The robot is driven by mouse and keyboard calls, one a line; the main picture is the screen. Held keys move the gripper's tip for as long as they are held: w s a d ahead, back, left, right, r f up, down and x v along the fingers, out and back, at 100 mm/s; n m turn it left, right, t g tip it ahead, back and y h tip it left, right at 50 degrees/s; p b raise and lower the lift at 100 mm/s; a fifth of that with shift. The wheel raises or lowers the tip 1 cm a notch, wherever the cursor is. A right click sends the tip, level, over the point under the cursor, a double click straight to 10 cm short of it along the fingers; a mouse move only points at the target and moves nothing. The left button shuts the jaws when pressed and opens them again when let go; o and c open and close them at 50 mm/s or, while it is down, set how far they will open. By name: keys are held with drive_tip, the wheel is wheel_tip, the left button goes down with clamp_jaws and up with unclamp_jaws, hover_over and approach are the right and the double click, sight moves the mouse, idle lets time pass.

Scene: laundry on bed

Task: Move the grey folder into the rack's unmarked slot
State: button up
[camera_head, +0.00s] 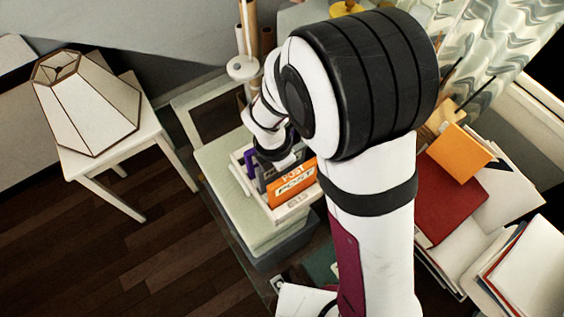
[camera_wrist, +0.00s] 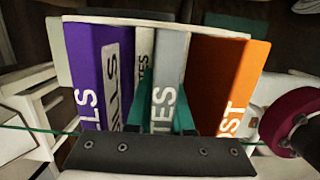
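The grey folder (camera_wrist: 171,65), with "TES" readable on its spine, stands between a purple folder and an orange folder in the wrist view. My gripper (camera_wrist: 160,118) has its teal fingers on either side of the grey folder, close against it, and appears shut on it. The white rack (camera_head: 296,207) sits on a pale stand in the head view, with my gripper (camera_head: 271,152) over it. The grey folder shows there only as a sliver. My fingers and the folders hide parts of the slots, and I cannot tell which slot is unmarked.
The purple folder (camera_wrist: 88,75), with a "BILLS" label, is left of the grey one. The orange "POST" folder (camera_wrist: 232,80) is right of it. A lamp (camera_head: 85,105) stands on a white side table at left. Papers and folders (camera_head: 450,195) lie at right.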

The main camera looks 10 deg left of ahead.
clamp_jaws()
